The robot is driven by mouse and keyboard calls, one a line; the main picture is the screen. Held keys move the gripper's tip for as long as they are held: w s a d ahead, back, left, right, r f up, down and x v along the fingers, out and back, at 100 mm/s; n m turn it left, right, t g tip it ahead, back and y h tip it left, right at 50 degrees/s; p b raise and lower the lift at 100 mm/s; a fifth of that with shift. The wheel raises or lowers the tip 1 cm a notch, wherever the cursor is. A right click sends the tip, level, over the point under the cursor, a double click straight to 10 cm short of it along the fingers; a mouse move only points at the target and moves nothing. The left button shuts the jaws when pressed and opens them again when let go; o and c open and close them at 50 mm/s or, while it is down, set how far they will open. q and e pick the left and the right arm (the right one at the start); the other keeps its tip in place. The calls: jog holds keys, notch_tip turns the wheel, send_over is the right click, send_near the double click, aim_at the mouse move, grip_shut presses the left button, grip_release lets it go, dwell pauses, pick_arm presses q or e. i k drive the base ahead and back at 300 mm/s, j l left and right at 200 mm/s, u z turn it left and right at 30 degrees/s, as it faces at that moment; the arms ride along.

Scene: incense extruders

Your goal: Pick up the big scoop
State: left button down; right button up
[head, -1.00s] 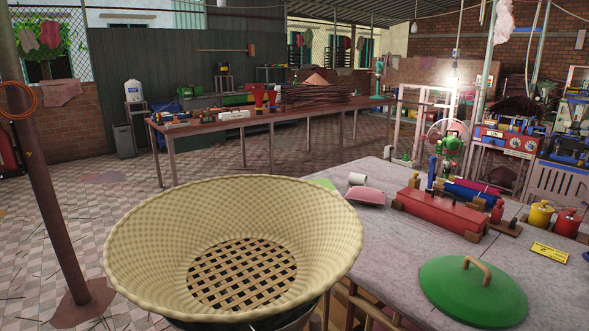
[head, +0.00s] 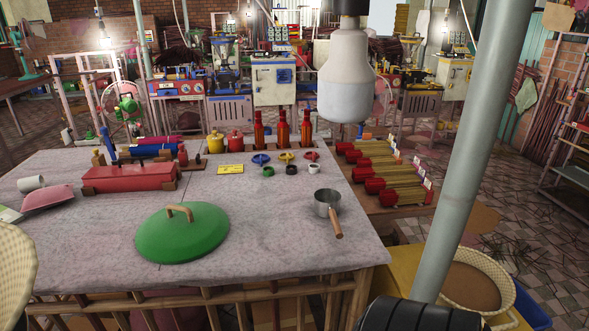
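A metal scoop (head: 327,203), round and pot-like with a wooden handle, rests on the right part of the grey table. Its handle points toward the table's front edge. A pink, flat-shaped scoop or pan (head: 48,198) lies at the table's left side, next to a small white cup (head: 31,183). I cannot tell from the frames which of these is the big scoop. Neither of my grippers shows in the head view.
The grey table (head: 285,240) also bears a green lid (head: 182,235), a red box (head: 130,178), bottles and small rings. Incense bundles (head: 385,170) lie at its right. A grey pole (head: 472,150) and a basket of brown powder (head: 470,285) stand at the right.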

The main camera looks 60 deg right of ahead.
aim_at(326, 201)
jog(key=z, duration=2.1)
jog(key=u, duration=2.45)
jog(key=z, duration=3.45)
